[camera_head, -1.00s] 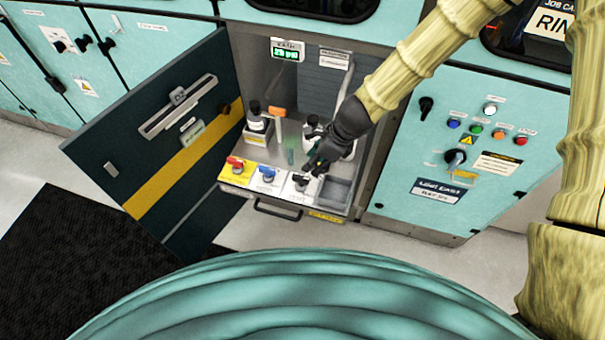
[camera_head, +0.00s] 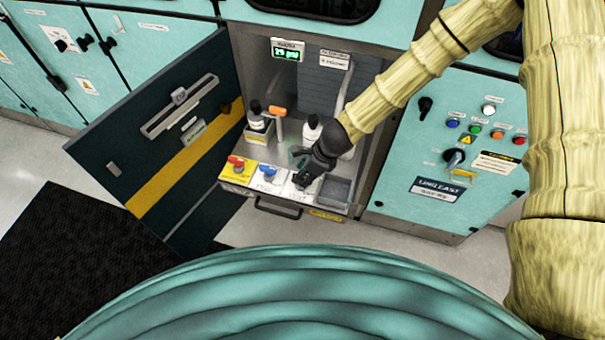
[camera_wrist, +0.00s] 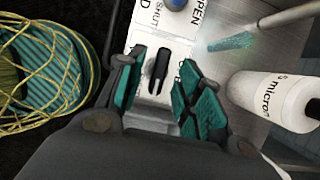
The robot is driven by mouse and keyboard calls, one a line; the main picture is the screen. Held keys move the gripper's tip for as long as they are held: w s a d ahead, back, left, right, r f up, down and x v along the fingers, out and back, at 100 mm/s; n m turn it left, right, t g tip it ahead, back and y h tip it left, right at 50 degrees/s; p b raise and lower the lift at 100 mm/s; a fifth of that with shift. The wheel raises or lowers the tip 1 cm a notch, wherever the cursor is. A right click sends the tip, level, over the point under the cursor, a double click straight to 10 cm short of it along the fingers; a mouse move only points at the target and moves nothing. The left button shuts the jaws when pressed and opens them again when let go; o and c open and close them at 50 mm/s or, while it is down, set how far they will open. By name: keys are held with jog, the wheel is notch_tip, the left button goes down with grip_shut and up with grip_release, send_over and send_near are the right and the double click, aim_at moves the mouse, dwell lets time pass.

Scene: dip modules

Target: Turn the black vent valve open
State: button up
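The black vent valve (camera_wrist: 159,70) shows in the wrist view as a dark lever on a white label plate with SHUT and OPEN lettering. My gripper (camera_wrist: 160,88) has its teal-padded fingers spread, one on each side of the lever, with gaps between. I cannot tell how deep the fingertips reach beside it. In the head view my gripper (camera_head: 300,166) is over the right end of the valve row, and its dark fingers and wrist largely hide the black valve. The white plate (camera_head: 292,192) shows beneath.
A red valve (camera_head: 236,161) on yellow and a blue valve (camera_head: 268,172) on white stand to the left. White bottles (camera_wrist: 275,98) stand behind the row. A grey bin (camera_head: 336,190) is at right. The open cabinet door (camera_head: 160,130) is at left.

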jog(key=shift+a+f, duration=0.25)
jog(key=shift+f, duration=0.45)
grip_shut()
